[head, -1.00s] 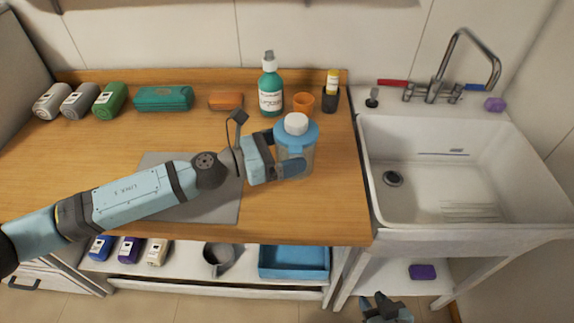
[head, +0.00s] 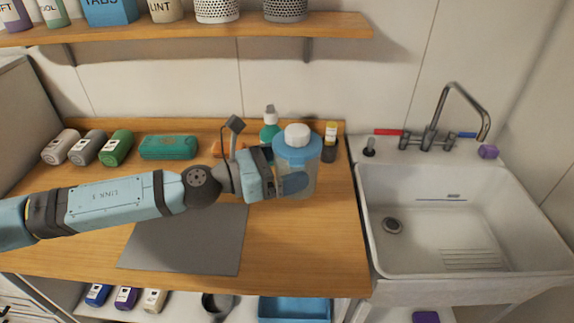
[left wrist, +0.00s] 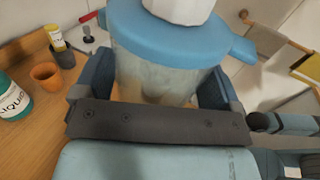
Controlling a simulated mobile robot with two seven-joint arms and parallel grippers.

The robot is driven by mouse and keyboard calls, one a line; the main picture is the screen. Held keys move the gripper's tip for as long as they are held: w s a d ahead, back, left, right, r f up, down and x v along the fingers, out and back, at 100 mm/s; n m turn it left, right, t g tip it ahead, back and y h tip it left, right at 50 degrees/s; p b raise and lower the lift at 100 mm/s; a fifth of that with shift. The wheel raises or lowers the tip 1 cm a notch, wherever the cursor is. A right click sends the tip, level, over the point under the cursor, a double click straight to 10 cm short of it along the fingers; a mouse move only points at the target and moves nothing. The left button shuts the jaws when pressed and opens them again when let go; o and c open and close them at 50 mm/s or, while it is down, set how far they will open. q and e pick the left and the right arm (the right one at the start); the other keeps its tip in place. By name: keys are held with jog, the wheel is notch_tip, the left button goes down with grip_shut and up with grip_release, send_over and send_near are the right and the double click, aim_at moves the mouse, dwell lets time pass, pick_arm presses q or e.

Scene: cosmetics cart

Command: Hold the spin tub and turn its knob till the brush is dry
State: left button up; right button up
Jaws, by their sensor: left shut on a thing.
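The spin tub (head: 297,152) has a clear body, a blue lid and a white knob (head: 297,134) on top. It is upright at the right part of the wooden counter; I cannot tell whether its base touches the counter. My left gripper (head: 285,182) is shut on the tub's clear body, below the lid. In the left wrist view the tub (left wrist: 165,75) stands between the two fingers, with the white knob (left wrist: 180,8) cut off by the top edge. No brush can be made out; the tub's inside looks cloudy.
A green bottle (head: 270,131) and a dark holder with a yellow-capped item (head: 330,143) stand behind the tub. A grey mat (head: 185,240) lies in front, under my left arm. A white sink (head: 440,220) is at right. A wooden shelf (head: 190,30) hangs above.

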pick_arm(q)
jog(key=shift+f+b, duration=2.15)
jog(key=shift+f, duration=0.7)
notch_tip(320, 180, down, 12)
jog(key=b, duration=0.9)
jog(key=shift+f, duration=0.1)
jog(key=shift+f+b, duration=0.8)
pick_arm(e)
notch_tip(320, 180, down, 9)
jog(key=w+a, duration=0.1)
jog(key=shift+r, duration=0.2)
pick_arm(q)
jog(key=shift+f, duration=0.25)
pick_arm(e)
jog(key=shift+a+f, duration=0.1)
jog(key=shift+f, duration=0.1)
